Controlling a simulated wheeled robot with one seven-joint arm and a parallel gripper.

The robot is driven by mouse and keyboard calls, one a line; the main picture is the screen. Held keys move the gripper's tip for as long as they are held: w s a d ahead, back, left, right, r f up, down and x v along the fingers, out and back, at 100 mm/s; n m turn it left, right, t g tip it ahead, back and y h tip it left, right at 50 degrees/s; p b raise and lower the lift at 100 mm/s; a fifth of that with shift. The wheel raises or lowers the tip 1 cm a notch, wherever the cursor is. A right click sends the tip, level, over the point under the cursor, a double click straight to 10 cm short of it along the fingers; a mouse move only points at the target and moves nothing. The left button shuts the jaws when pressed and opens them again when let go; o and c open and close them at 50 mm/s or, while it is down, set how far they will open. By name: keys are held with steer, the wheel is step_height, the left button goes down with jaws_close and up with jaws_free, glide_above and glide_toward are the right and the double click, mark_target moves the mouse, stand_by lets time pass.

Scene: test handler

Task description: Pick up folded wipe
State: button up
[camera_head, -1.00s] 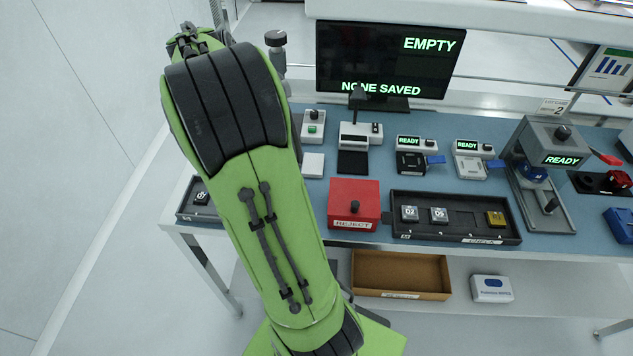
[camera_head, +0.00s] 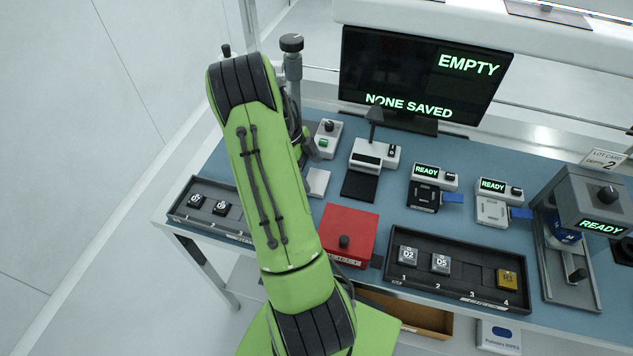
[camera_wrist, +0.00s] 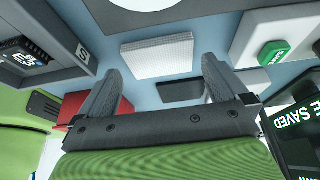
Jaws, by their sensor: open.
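The folded wipe is a flat white square pad (camera_head: 317,182) on the blue bench top, just right of my green arm and in front of the device with the green button. In the wrist view the white pad (camera_wrist: 158,56) lies beyond and between my fingertips, apart from them. My gripper (camera_wrist: 161,72) is open, with nothing between its two grey fingers. In the head view my arm hides most of the gripper.
A red REJECT box (camera_head: 348,232) stands in front of the wipe. A small device with a green button (camera_head: 325,140) is just behind it. A dark scanner pad (camera_head: 360,186) lies to the right. A two-chip tray (camera_head: 185,217) is at left, a numbered tray (camera_head: 455,262) at right.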

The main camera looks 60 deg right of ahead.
mark_target(313, 179)
steer(key=x, duration=0.2)
steer(key=shift+s+f, duration=0.15)
steer(key=shift+f, duration=0.15)
steer(key=c, duration=0.7)
step_height(313, 179, up, 10)
steer(key=shift+r, duration=0.1)
steer(key=shift+c, duration=0.2)
steer(key=o, duration=0.4)
steer(key=c, duration=0.3)
steer(key=shift+d, duration=0.1)
